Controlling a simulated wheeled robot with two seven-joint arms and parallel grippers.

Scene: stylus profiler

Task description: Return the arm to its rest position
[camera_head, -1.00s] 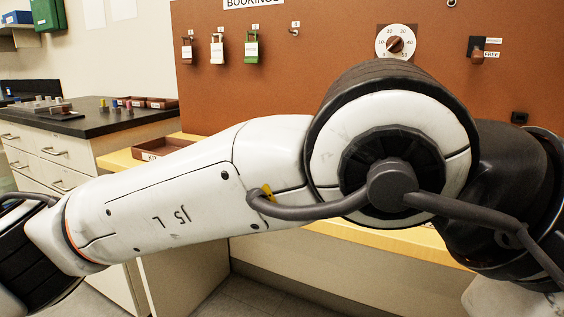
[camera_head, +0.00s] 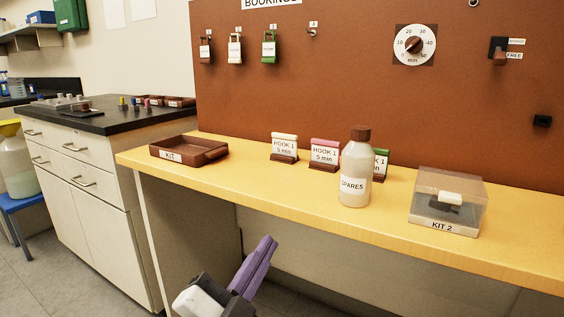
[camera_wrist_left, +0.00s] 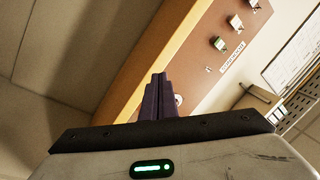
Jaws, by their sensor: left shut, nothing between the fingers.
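My left gripper (camera_head: 264,246) shows at the bottom of the head view, with purple fingers pointing up and slightly right. It is shut and empty. It is in front of the yellow bench (camera_head: 225,185), and its tips appear below the bench's front edge. Only the gripper and a bit of the wrist show; the rest of the left arm is out of view. In the left wrist view the dark closed fingers (camera_wrist_left: 159,98) point toward the bench edge and the brown board. My right gripper is not in view.
The bench holds a KIT tray (camera_head: 190,148), sign cards (camera_head: 324,154), a SPARES bottle (camera_head: 355,170) and a clear-covered KIT 2 box (camera_head: 447,203). Behind stands a brown board (camera_head: 350,95) with padlocks (camera_head: 235,49) and a dial (camera_head: 414,45). A dark-topped cabinet (camera_head: 92,190) is at left.

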